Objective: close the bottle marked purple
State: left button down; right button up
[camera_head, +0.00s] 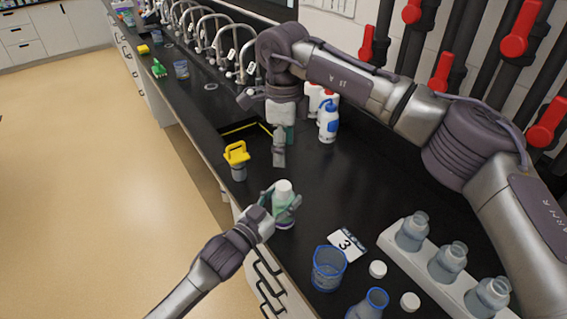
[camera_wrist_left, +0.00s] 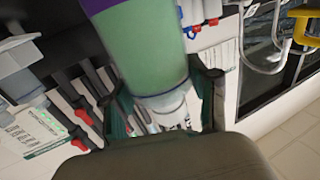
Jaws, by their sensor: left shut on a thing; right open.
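The bottle marked purple (camera_head: 285,208) has greenish contents, a purple band at its base and a white top (camera_head: 283,187). It looks upright at the counter's front part. My left gripper (camera_head: 272,203) is shut around its side. In the left wrist view the bottle (camera_wrist_left: 148,50) appears upside down, with its white top end between the fingers of my left gripper (camera_wrist_left: 165,105). I cannot tell whether the white top is seated fully. My right gripper (camera_head: 279,156) is open and empty, pointing down behind the bottle and apart from it.
Two loose white caps (camera_head: 378,269) (camera_head: 410,301) lie near a beaker (camera_head: 329,266), a flask (camera_head: 371,305) and a number 3 card (camera_head: 346,244). A white rack (camera_head: 398,258) holds clear bottles at right. A yellow-topped item (camera_head: 237,158) and wash bottles (camera_head: 328,122) stand behind.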

jog(key=shift+r, duration=0.65)
pick_arm(q)
jog(key=shift+c, duration=1.1)
grip_release()
jog(key=v, duration=1.2)
